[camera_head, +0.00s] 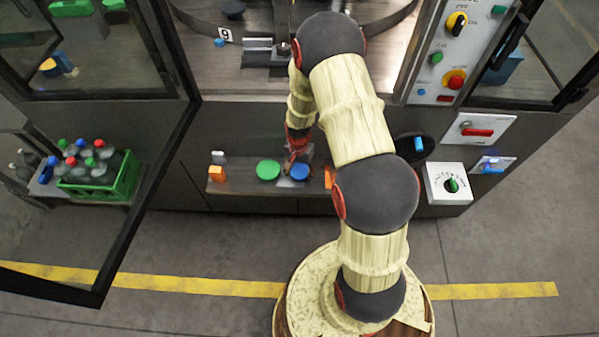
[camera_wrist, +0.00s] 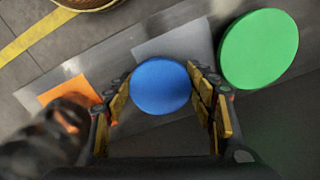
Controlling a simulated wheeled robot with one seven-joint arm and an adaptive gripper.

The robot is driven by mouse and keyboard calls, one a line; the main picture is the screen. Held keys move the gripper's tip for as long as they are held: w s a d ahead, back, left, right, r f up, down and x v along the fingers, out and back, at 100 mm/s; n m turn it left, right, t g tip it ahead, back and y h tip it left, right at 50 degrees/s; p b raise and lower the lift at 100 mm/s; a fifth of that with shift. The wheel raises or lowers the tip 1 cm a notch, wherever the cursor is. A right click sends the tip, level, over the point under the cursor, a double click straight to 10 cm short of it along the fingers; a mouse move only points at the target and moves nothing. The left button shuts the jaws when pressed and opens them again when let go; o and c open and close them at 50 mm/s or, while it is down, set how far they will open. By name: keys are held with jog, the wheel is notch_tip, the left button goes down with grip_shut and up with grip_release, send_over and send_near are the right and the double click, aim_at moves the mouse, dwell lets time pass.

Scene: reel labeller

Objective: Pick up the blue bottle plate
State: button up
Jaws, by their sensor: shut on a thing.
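The blue bottle plate (camera_wrist: 160,86) is a round disc between the two fingers of my gripper (camera_wrist: 160,98) in the wrist view. The fingers are shut on its left and right edges. In the head view the blue plate (camera_head: 299,171) shows over the low shelf, just below my gripper (camera_head: 298,155), which is partly hidden by my arm. I cannot tell whether the plate still touches the shelf. A larger green disc (camera_wrist: 259,49) lies to its right in the wrist view; it also shows in the head view (camera_head: 268,170), left of the blue one.
The shelf (camera_head: 240,184) also bears an orange block (camera_head: 216,173) at its left and another orange piece (camera_head: 328,177) beside my arm. The machine's control panel (camera_head: 455,50) stands to the right. A green crate (camera_head: 125,180) of bottles stands at the left behind an open glass door.

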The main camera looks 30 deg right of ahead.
aim_at(299, 172)
jog(key=c, duration=0.4)
jog(key=shift+r, duration=0.1)
jog(key=shift+c, duration=0.2)
jog(key=shift+r, duration=0.2)
notch_tip(299, 172, up, 3)
jog(key=shift+s+r+p, duration=0.1)
jog(key=shift+p, duration=0.5)
jog(key=s+a+r+p, duration=0.1)
jog(key=s+r+p, duration=0.1)
jog(key=s+r, duration=0.2)
jog(key=s+a+r+p, duration=0.1)
jog(key=s+r+p, duration=0.1)
jog(key=s+r, duration=0.3)
jog(key=s, duration=0.4)
jog(key=shift+s+a, duration=0.15)
jog(key=shift+s, duration=0.2)
jog(key=shift+r, duration=0.1)
